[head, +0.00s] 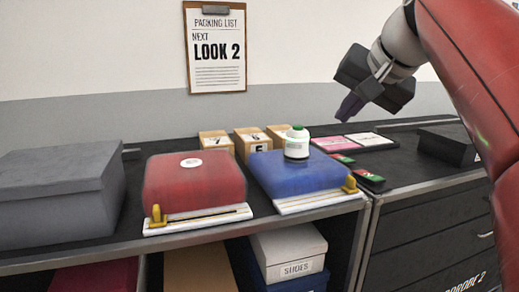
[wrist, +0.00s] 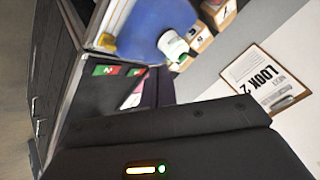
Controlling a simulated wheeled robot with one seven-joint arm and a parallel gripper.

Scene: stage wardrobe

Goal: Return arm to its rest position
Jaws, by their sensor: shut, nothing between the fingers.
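My gripper (head: 350,106) is at the upper right in the head view, raised above the counter and apart from everything on it. Its dark fingers are together and hold nothing. My red arm comes in from the right edge. In the wrist view, the dark gripper body fills the lower part, and the fingers (wrist: 158,88) show near the middle.
A red cushion-like piece (head: 195,180) and a blue one (head: 298,172) sit on white bases on the black counter. A white, green-topped bottle (head: 296,146) stands on the blue one. Numbered boxes (head: 216,141), a grey box (head: 60,195) and a black tray (head: 449,146) stand nearby.

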